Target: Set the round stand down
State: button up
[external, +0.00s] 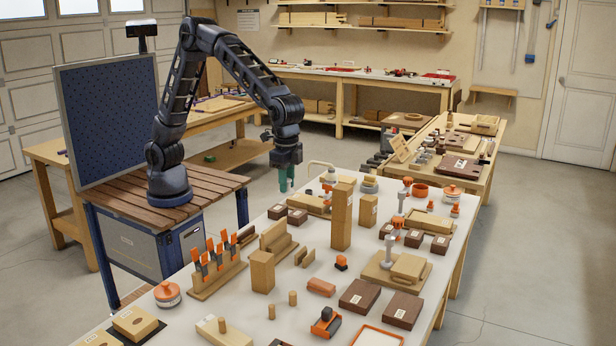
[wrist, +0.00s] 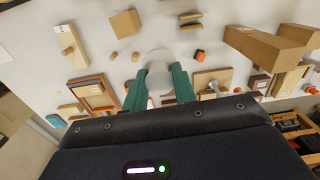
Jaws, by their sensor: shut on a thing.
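My gripper (external: 286,183), with green fingers, points down above the back-left edge of the white table in the external view. In the wrist view my gripper (wrist: 159,86) is shut on a pale, whitish round stand (wrist: 158,67), which sits between the two fingertips and blends into the white tabletop behind it. The stand is not clearly visible in the external view. It appears held above the table, apart from the things around it.
The white table (external: 330,262) is crowded: a tall wooden block (external: 341,217), dark boxes (external: 360,296), an orange-handled tool rack (external: 217,272) and a round orange-rimmed tin (external: 167,293). Small bare patches lie between them. A second bench (external: 440,150) stands behind.

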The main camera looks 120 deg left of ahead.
jog(key=s+d+m, duration=0.2)
jog(key=d, duration=0.6)
jog(key=s+d+m, duration=0.1)
jog(key=s+d, duration=0.2)
jog(key=d, duration=0.4)
jog(key=m, duration=0.3)
send_over(195, 316)
notch_tip(195, 316, down, 30)
jog(key=shift+f, duration=0.2)
jog(key=o, duration=0.9)
jog(key=shift+o, duration=0.2)
jog(key=shift+r, duration=0.1)
